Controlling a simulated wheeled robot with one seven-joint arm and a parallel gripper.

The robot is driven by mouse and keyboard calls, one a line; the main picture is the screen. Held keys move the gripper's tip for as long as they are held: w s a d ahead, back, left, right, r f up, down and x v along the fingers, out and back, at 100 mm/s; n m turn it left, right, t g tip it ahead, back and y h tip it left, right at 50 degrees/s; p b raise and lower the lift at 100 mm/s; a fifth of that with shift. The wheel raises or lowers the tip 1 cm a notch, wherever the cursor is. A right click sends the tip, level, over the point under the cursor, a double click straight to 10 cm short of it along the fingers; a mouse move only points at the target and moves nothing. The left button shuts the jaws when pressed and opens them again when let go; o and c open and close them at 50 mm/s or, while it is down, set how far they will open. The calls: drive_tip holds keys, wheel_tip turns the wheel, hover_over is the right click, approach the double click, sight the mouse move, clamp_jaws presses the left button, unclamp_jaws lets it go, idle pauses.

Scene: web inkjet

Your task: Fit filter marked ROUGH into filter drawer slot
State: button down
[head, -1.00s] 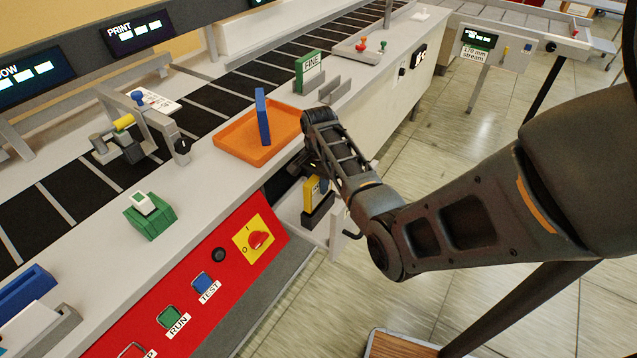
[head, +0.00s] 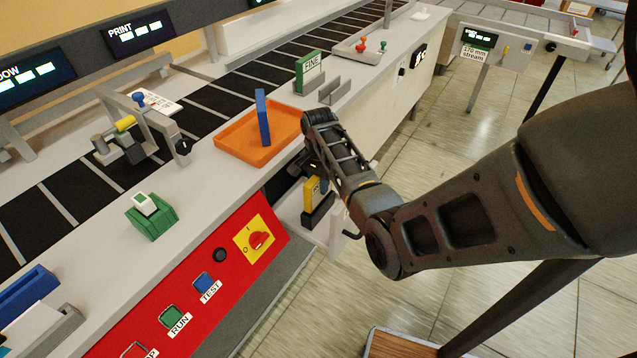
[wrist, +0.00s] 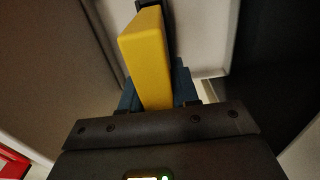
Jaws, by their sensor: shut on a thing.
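A yellow filter (head: 311,189) stands upright in the open drawer (head: 291,213), at the black slot holder (head: 318,214). My gripper (head: 324,184) is down at the drawer and shut on the yellow filter. In the wrist view the yellow filter (wrist: 147,60) sits between the bluish fingers of my gripper (wrist: 157,88), with a dark part of the holder beyond its far end. The word on the yellow filter cannot be read. How deep it sits in the slot cannot be told. A green filter marked FINE (head: 309,70) stands in a rack on the counter.
An orange tray (head: 232,138) with a blue upright plate (head: 262,117) stands on the counter just above the drawer. The red control panel (head: 185,290) lies left of the drawer. The counter edge and drawer walls are close around my gripper.

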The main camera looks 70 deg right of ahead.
sight(318, 195)
drive_tip(key=shift+f+b, duration=1.7)
drive_tip(key=shift+f, duration=1)
drive_tip(key=c, duration=0.8)
unclamp_jaws()
drive_tip(key=shift+r, duration=0.1)
wheel_tip(318, 195, up, 8)
drive_tip(key=shift+f, duration=0.15)
